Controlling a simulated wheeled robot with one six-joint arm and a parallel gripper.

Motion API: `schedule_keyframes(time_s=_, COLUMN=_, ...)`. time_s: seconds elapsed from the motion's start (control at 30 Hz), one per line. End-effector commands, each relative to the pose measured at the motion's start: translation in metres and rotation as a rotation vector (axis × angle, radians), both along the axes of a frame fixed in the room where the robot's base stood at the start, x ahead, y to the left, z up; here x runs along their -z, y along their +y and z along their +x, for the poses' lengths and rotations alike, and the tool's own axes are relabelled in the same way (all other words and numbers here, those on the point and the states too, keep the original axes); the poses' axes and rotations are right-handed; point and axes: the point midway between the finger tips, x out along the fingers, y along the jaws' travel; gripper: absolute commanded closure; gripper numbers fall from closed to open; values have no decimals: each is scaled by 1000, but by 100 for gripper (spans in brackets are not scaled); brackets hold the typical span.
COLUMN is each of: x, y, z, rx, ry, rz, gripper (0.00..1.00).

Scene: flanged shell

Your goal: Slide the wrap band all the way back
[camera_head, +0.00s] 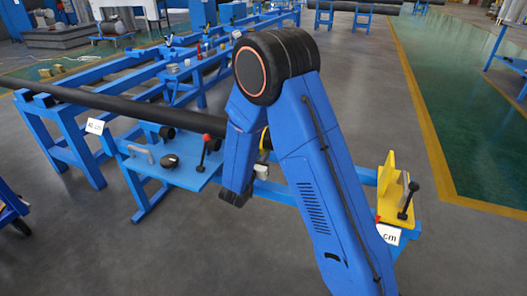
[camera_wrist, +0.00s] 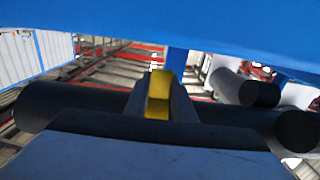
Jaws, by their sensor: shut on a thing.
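In the wrist view my gripper (camera_wrist: 160,108) is shut on a yellow piece, which I take to be the wrap band (camera_wrist: 158,92). The grey fingers stand on both sides of it. A dark round tube (camera_wrist: 75,103) runs across behind the fingers. In the head view the long dark tube (camera_head: 130,105) comes in from the left and passes behind my blue arm. A small bit of the yellow band (camera_head: 265,139) shows there beside my arm. My fingers are hidden in that view, and how the band sits on the tube cannot be told.
A blue plate (camera_head: 150,176) under the tube carries a red-knobbed lever (camera_head: 203,150) and a black knob (camera_head: 170,161). A yellow bracket (camera_head: 388,178) with a black-knobbed lever (camera_head: 407,200) stands right of my arm.

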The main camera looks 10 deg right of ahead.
Motion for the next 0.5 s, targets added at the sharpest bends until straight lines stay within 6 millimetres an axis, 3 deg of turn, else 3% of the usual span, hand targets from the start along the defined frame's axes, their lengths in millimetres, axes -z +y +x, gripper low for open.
schedule_keyframes(time_s=0.33, x=0, y=60, z=44, rx=-3, ry=-3, rz=0, gripper=100)
schedule_keyframes(time_s=0.5, x=0, y=77, z=57, rx=0, ry=-2, rz=1, gripper=100)
